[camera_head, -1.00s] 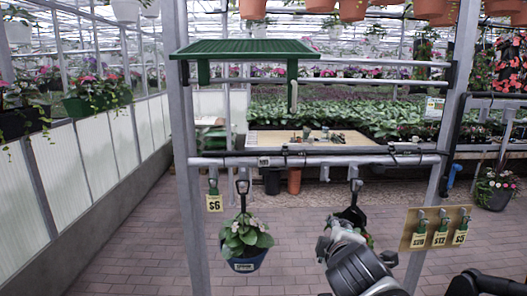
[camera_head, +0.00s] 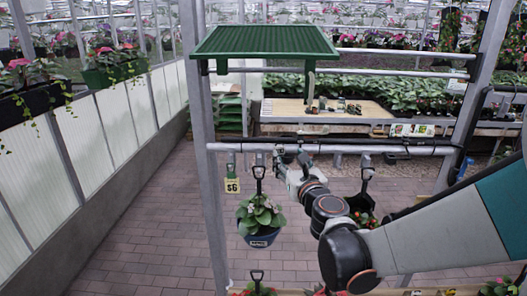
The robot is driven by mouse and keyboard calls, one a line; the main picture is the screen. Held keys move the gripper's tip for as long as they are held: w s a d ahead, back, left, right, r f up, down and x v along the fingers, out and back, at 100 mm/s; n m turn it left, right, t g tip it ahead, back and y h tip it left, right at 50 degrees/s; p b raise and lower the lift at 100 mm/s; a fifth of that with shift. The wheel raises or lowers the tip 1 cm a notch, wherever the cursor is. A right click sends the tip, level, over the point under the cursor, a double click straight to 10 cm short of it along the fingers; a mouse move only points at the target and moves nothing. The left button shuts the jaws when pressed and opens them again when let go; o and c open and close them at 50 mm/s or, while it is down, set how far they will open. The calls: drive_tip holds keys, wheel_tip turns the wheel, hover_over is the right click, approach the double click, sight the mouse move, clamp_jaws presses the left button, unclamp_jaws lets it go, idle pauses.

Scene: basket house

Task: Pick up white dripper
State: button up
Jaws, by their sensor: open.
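I cannot pick out a white dripper for sure. My gripper (camera_head: 284,160) is open beside the grey horizontal rail (camera_head: 340,149), just right of the hook of the hanging blue pot (camera_head: 259,237). It is below and left of the pale piece. The fingertips are small and partly lost against the rail, and I see nothing held between them.
A wooden table (camera_head: 285,108) with small items stands behind the rail. A $6 tag (camera_head: 232,185) hangs at the left. A dark pot (camera_head: 362,204) hangs behind my arm on the right. A grey post (camera_head: 199,120) rises at the left. The brick floor (camera_head: 140,220) is clear.

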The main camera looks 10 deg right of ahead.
sight(280, 148)
drive_tip(key=w, duration=0.6)
drive_tip(key=w+a, duration=0.1)
drive_tip(key=w, duration=0.2)
drive_tip(key=shift+w+a, duration=0.1)
drive_tip(key=c, duration=0.8)
drive_tip(key=shift+c, duration=0.5)
drive_tip(key=shift+r, duration=0.1)
